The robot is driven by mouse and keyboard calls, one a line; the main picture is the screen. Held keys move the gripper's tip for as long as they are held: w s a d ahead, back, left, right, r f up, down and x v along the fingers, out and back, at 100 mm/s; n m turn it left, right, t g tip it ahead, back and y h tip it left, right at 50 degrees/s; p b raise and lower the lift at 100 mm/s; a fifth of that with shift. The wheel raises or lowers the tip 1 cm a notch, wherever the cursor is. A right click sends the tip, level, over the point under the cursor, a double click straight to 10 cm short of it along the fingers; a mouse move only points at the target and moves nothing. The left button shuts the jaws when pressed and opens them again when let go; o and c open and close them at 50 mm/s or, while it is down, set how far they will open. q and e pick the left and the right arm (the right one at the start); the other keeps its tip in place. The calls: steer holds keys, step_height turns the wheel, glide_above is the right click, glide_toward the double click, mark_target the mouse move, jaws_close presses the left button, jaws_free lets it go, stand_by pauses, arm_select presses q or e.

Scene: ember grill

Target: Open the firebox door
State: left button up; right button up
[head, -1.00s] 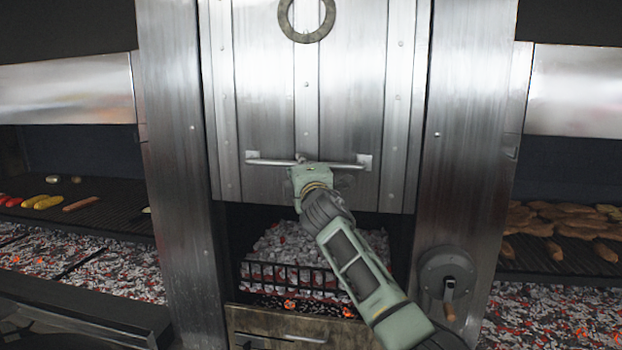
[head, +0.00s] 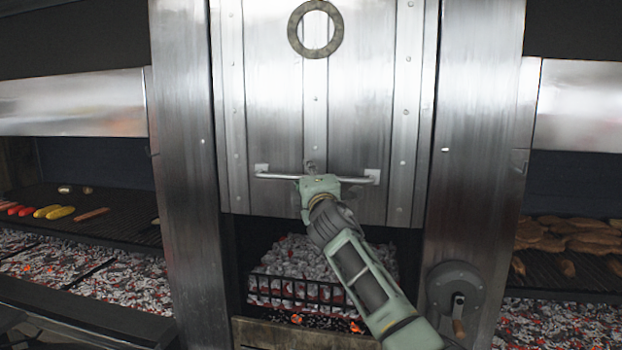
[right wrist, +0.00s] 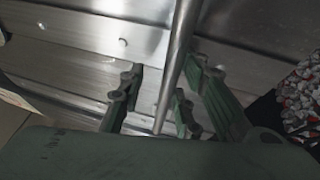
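The firebox door (head: 270,110) is a tall riveted steel panel with a ring on its upper part. Its lower edge hangs above an opening where grey coals (head: 320,268) show behind a black grate. A horizontal bar handle (head: 272,176) runs across the lower door; it also shows in the right wrist view (right wrist: 182,40). My right gripper (head: 315,180) is at the middle of the handle. In the right wrist view, its fingers (right wrist: 160,90) are apart, with the bar between them and a gap on the left side. My left gripper is not in view.
A crank wheel (head: 455,288) with a wooden grip is at the right of the opening. Grills with food (head: 80,215) and glowing coals lie on the left, and more food (head: 570,238) on the right. A lower drawer front (head: 270,335) sits below the opening.

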steer(key=v, duration=1.2)
stand_by(0.3)
